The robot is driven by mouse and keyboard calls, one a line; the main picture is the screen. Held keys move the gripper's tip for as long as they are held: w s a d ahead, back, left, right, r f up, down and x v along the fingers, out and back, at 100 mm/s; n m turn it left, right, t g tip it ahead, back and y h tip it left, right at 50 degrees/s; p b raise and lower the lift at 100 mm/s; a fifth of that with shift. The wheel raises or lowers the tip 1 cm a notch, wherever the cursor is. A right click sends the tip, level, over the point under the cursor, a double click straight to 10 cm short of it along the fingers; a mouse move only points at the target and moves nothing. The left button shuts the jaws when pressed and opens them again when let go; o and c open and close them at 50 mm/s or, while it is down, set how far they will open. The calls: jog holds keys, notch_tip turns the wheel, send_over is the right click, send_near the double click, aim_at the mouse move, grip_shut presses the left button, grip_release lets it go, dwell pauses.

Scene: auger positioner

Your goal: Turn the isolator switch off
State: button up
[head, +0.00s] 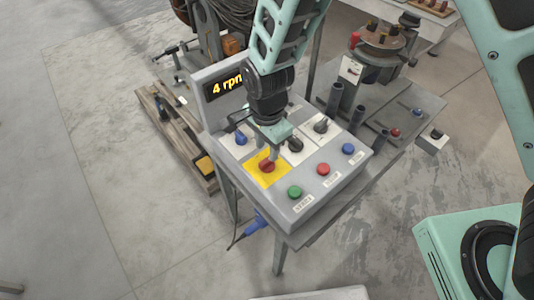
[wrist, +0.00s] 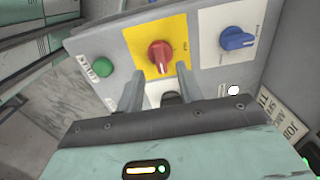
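The isolator switch is a red rotary knob (head: 267,167) on a yellow plate (head: 258,181) on the sloped grey control panel. In the wrist view the red knob (wrist: 160,57) is seen from above, with its grip bar roughly upright in the picture on the yellow plate (wrist: 145,38). My gripper (head: 270,157) is right over the knob, pointing down at the panel. In the wrist view my gripper (wrist: 159,70) has its two fingers apart, one on each side of the knob's lower part. I cannot tell whether either finger touches it.
The panel also carries a blue knob (head: 241,139), black knobs (head: 321,126), a green button (head: 295,192), a red button (head: 323,169) and a blue button (head: 348,149). A display (head: 226,86) reads 4 rpm. A wooden pallet (head: 172,128) lies left; open floor is in front.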

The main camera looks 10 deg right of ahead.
aim_at(267, 160)
jog(key=shift+f+p, duration=0.35)
jog(key=shift+f, duration=2.15)
grip_shut()
